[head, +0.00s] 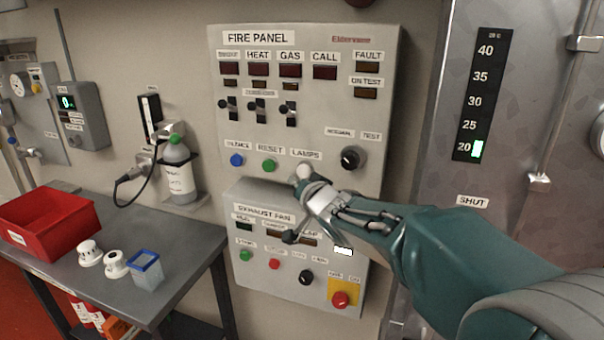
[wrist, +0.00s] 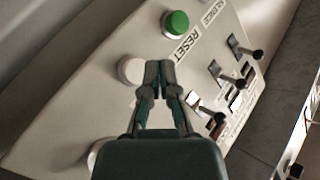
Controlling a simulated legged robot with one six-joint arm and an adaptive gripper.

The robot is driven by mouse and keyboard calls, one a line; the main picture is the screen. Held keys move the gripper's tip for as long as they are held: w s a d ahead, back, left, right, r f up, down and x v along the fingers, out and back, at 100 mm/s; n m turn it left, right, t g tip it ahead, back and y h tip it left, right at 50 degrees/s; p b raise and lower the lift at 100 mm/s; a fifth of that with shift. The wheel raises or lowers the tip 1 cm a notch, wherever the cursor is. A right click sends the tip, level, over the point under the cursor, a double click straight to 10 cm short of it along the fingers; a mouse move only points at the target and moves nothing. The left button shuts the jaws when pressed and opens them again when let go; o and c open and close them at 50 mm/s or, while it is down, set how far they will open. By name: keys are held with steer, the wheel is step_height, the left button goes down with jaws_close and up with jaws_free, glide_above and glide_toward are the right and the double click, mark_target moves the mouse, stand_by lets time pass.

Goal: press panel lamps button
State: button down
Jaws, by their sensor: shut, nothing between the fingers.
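The fire panel (head: 312,60) is a pale box on the wall. Its white lamps button (head: 304,171) sits under the LAMPS label, right of the green reset button (head: 269,165). My gripper (head: 304,184) is shut and empty, with its tips at the lamps button, partly covering it in the head view. In the wrist view the white button (wrist: 131,70) is just left of my shut fingertips (wrist: 159,66), and the green button (wrist: 175,24) is above them. I cannot tell whether the fingertips touch the white button. No panel lamp looks clearly lit.
The blue silence button (head: 237,160) and a black rotary knob (head: 353,157) flank the row. Three toggle switches (head: 257,107) stick out above. The exhaust fan panel (head: 262,222) lies below, with a red stop button (head: 340,299). A table with a red bin (head: 45,222) stands left.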

steer(key=s, duration=0.1)
steer(key=s+a, duration=0.1)
steer(key=shift+s, duration=0.3)
stand_by(0.4)
steer(key=s+d+f+g+h, duration=0.3)
steer(key=s+d+h, duration=0.1)
steer(key=s+d, duration=0.5)
steer(key=s+d+f+g+h, duration=0.2)
steer(key=s+d+g+h, duration=0.1)
steer(key=s+d, duration=0.65)
steer(key=s+a+f+n+g, duration=0.1)
steer(key=s+f, duration=0.4)
steer(key=s, duration=0.8)
steer(key=shift+s+n+g, duration=0.25)
steer(key=shift+n+g, duration=0.45)
steer(key=shift+g, duration=0.4)
steer(key=shift+a+r, duration=0.1)
